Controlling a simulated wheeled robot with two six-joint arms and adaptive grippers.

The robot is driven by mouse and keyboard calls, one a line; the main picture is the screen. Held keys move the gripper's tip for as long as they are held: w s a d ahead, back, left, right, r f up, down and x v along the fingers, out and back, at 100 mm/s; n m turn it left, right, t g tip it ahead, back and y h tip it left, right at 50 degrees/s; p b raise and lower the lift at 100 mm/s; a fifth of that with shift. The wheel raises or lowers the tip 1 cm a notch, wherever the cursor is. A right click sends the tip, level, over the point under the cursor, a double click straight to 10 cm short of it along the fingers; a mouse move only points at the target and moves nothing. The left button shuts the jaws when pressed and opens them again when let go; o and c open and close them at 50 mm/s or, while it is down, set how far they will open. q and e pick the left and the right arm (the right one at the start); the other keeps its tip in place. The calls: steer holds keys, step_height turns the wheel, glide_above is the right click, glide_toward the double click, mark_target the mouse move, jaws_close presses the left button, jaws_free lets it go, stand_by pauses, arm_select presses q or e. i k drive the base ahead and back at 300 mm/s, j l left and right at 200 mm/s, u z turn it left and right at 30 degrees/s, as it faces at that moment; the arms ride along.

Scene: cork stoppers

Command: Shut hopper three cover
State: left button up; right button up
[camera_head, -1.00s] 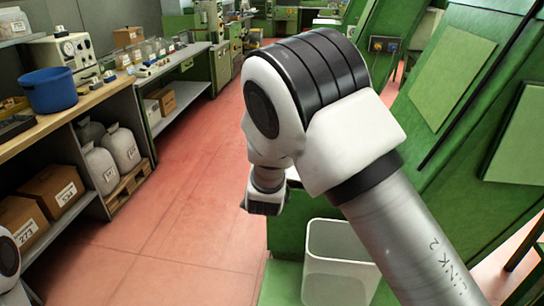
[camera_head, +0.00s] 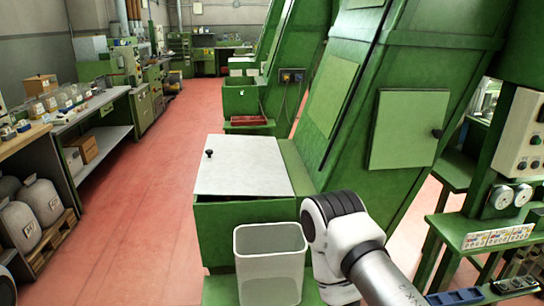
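A pale grey-white cover (camera_head: 240,168) with a black knob at its left lies over a green hopper box (camera_head: 247,232) in the middle of the head view. A thin dark line runs under its front edge; I cannot tell whether it is fully seated. No hopper number is readable. My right arm shows low, right of the box, with its wrist turned away. Neither gripper is in view.
A white open bin (camera_head: 270,270) stands in front of the box. A tall green machine with a closed square panel (camera_head: 408,130) rises on the right. Another green box (camera_head: 241,97) stands farther back, with a red tray (camera_head: 248,120) nearby. Red floor (camera_head: 140,200) is clear on the left.

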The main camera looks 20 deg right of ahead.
mark_target(230, 165)
steer(key=i+j+z, duration=0.2)
steer(key=z, duration=0.25)
steer(key=i+j+z, duration=0.15)
steer(key=j+z, duration=0.2)
steer(key=z, duration=0.15)
steer(key=i+j+z, duration=0.1)
steer(key=j+z, duration=0.35)
steer(key=i+j+z, duration=0.1)
steer(key=j+z, duration=0.2)
steer(key=z, duration=0.15)
